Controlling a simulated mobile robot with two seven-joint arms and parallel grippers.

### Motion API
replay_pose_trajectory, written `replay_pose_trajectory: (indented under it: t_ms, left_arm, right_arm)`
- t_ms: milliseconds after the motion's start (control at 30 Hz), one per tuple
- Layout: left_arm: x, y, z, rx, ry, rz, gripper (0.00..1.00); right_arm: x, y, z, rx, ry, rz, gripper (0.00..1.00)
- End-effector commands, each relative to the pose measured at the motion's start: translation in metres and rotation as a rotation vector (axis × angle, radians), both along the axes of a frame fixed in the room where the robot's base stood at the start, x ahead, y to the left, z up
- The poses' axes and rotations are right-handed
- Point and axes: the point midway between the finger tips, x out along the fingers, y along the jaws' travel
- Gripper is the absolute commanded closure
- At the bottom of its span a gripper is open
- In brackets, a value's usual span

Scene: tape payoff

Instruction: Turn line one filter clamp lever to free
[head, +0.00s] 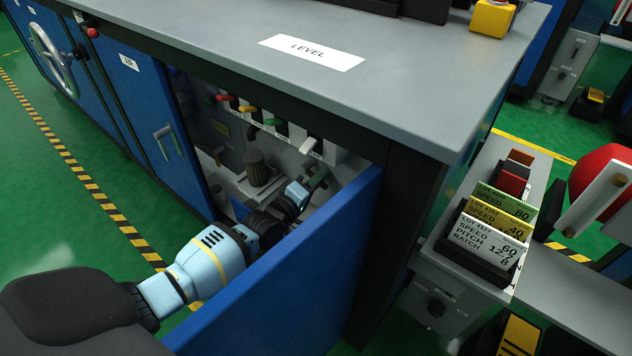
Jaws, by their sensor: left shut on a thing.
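My left gripper (304,188) reaches over a blue door into the open cabinet under the grey worktop. It is shut on a small grey-green lever (318,179), which I take to be the filter clamp lever. The fingers hide much of it, so its angle is hard to tell. A dark cylinder on a light base, perhaps the filter (257,168), stands to the left of the gripper. No line number is readable there. My right gripper is not in view.
Small red (223,98), yellow (247,109), green (275,122) and white (311,146) handles line the cabinet above the gripper. The open blue door (290,275) stands close under my arm. A card holder (470,262) is at right. Striped floor is at left.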

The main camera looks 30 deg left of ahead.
Motion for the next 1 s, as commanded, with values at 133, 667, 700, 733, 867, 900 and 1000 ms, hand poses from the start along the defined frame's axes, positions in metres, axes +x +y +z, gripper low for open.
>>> replay_pose_trajectory:
  t_ms: [133,667,700,733,867,900,1000]
  left_arm:
    - [-0.001,-0.002,0.004,-0.113,0.017,-0.001,1.00]
    - [-0.001,-0.002,0.014,-0.321,0.046,-0.001,1.00]
    - [-0.001,-0.003,0.014,-0.325,0.048,0.000,1.00]
    - [-0.001,-0.002,0.014,-0.327,0.048,0.000,1.00]
    - [-0.001,-0.002,0.015,-0.332,0.049,0.000,1.00]
    - [-0.001,-0.002,0.015,-0.332,0.049,0.001,1.00]
    - [-0.001,-0.002,0.015,-0.334,0.048,0.000,1.00]
  right_arm:
    - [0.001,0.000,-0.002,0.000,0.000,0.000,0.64]
    - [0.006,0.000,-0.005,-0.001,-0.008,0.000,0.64]
    - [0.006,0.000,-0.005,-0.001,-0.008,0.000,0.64]
    - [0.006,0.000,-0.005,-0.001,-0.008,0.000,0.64]
    - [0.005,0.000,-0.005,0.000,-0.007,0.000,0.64]
    - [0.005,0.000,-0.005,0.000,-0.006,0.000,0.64]
    - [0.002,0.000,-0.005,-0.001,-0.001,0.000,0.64]
